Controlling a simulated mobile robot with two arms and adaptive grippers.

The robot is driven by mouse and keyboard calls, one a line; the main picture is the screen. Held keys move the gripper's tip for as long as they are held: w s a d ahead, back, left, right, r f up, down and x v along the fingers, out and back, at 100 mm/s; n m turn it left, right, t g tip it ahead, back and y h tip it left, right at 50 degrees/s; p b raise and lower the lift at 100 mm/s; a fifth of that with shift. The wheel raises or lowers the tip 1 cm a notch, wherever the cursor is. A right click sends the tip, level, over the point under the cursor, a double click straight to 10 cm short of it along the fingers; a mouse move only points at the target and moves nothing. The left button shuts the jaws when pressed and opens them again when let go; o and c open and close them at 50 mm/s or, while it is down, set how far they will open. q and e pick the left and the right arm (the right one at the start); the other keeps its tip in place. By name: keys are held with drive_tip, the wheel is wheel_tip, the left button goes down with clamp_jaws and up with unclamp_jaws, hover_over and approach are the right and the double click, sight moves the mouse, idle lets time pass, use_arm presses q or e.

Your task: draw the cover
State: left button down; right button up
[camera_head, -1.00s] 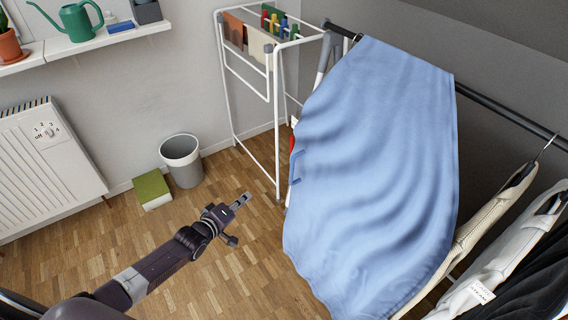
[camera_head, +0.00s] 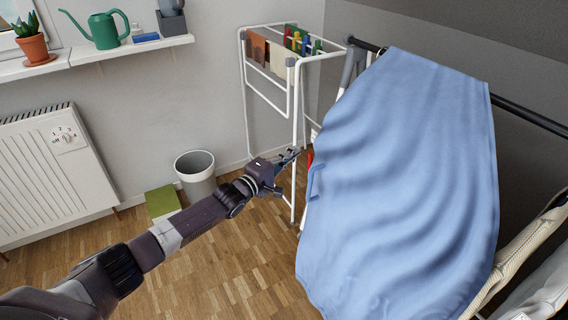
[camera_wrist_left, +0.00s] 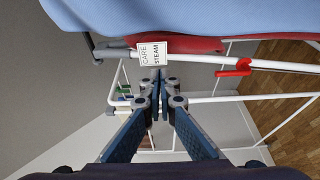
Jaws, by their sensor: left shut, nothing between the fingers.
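A light blue cloth cover (camera_head: 400,170) hangs from a dark rail in wavy folds, with a small blue loop (camera_head: 314,181) on its left edge. In the left wrist view the cover (camera_wrist_left: 220,15) runs along the top. My left gripper (camera_head: 293,155) is shut and empty, just left of the cover's left edge, above the loop. The fingers (camera_wrist_left: 160,82) also show in the left wrist view, pointing toward a white "CARE STEAM" label (camera_wrist_left: 152,54) on red fabric (camera_wrist_left: 185,44). I cannot tell whether they touch the label. My right gripper is not in view.
A white drying rack (camera_head: 297,100) with small cloths stands behind my left gripper. A grey bin (camera_head: 195,175), a green box (camera_head: 162,203) and a radiator (camera_head: 55,165) are at the left. Light garments (camera_head: 530,245) hang at the right. The wooden floor (camera_head: 230,275) is clear in front.

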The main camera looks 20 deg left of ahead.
use_arm(q)
drive_tip(key=shift+s+d+p, duration=0.25)
drive_tip(key=shift+s+d, duration=0.1)
drive_tip(key=shift+d, duration=0.55)
drive_tip(key=shift+s+d+p, duration=0.2)
drive_tip(key=shift+s+d, duration=0.1)
drive_tip(key=shift+d, duration=0.6)
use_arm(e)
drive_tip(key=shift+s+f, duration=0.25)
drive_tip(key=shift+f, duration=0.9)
use_arm(q)
drive_tip(key=shift+s, duration=0.1)
